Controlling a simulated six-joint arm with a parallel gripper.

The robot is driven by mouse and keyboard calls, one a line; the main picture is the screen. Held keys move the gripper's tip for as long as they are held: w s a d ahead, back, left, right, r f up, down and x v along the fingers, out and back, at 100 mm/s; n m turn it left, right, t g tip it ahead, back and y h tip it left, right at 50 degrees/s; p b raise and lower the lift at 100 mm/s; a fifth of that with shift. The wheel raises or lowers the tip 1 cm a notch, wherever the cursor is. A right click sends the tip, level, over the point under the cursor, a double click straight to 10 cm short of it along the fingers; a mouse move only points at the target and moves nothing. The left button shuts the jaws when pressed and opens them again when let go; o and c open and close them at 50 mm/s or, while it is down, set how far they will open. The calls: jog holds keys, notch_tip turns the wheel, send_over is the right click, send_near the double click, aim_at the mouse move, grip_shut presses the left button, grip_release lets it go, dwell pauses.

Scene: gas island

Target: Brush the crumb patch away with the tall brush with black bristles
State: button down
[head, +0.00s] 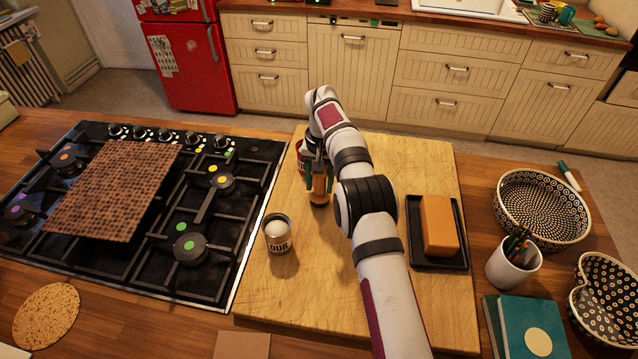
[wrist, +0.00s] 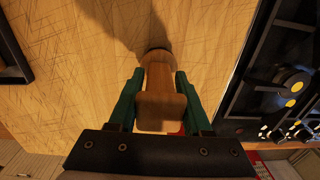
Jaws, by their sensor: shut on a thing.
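My gripper (head: 317,172) is shut on the wooden handle of the brush (head: 320,187), above the far left part of the wooden board (head: 300,300). The brush stands about upright with its dark bristles pointing down, at or just above the board; I cannot tell if they touch. In the wrist view the brush (wrist: 160,82) sits between the green fingers of my gripper (wrist: 160,95), and its shadow falls on the board. I cannot make out the crumb patch in either view; my arm hides part of the board.
A flour tin (head: 278,236) stands on the board near the brush, and a red can (head: 301,150) is partly hidden behind the gripper. The gas hob (head: 215,255) lies left. A black tray (head: 455,262) with an orange-brown block (head: 438,222) is right of my arm.

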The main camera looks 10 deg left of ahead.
jog(key=shift+r, duration=3.05)
jog(key=s+d+r, duration=0.5)
jog(key=d+r, duration=0.7)
jog(key=r, duration=0.1)
jog(key=s+d+r, duration=0.7)
jog(key=s+d, duration=0.1)
jog(key=s, duration=0.2)
jog(key=shift+s, duration=0.2)
jog(key=shift+f, duration=0.1)
